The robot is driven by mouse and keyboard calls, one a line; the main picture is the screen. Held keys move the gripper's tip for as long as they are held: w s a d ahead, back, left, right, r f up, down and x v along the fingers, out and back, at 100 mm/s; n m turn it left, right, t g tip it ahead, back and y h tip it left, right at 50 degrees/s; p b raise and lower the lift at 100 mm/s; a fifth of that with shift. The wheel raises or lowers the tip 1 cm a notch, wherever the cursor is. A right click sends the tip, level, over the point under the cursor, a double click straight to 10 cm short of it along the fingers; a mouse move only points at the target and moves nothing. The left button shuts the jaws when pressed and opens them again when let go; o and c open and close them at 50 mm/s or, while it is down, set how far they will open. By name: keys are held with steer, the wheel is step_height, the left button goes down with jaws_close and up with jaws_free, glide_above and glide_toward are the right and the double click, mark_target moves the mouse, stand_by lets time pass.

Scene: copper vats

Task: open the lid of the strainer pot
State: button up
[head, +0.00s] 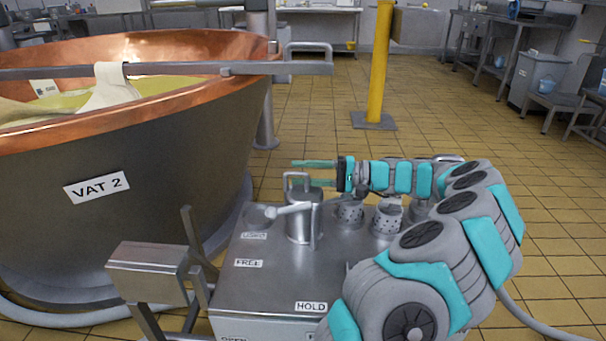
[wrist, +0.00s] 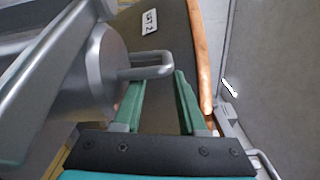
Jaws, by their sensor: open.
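The strainer pot (head: 303,222) is a small grey metal pot standing upright on a steel cart top. Its lid carries an upright loop handle (head: 296,180) and looks closed. A spout or side handle (head: 290,209) sticks out to the left. My gripper (head: 303,173) reaches in from the right with its teal fingers at the height of the loop. In the wrist view the fingers are apart and empty, and the lid's loop (wrist: 152,66) lies across the fingertips. The pot body (wrist: 85,75) fills the left side there. I cannot tell whether a finger touches the loop.
Perforated metal cups (head: 388,218) stand right of the pot, under my arm. The cart top (head: 280,280) is bare in front, with labels such as FREE and HOLD. The copper vat (head: 130,150) stands at left. A yellow post (head: 379,65) rises behind.

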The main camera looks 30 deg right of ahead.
steer(key=shift+s+a+r+y, duration=0.15)
steer(key=shift+s+a+y, duration=0.15)
steer(key=shift+a, duration=0.1)
steer(key=shift+w+d, duration=0.1)
steer(key=shift+d, duration=0.35)
steer(key=v, duration=0.9)
steer(key=shift+r, duration=0.2)
steer(key=shift+a, duration=0.1)
stand_by(0.6)
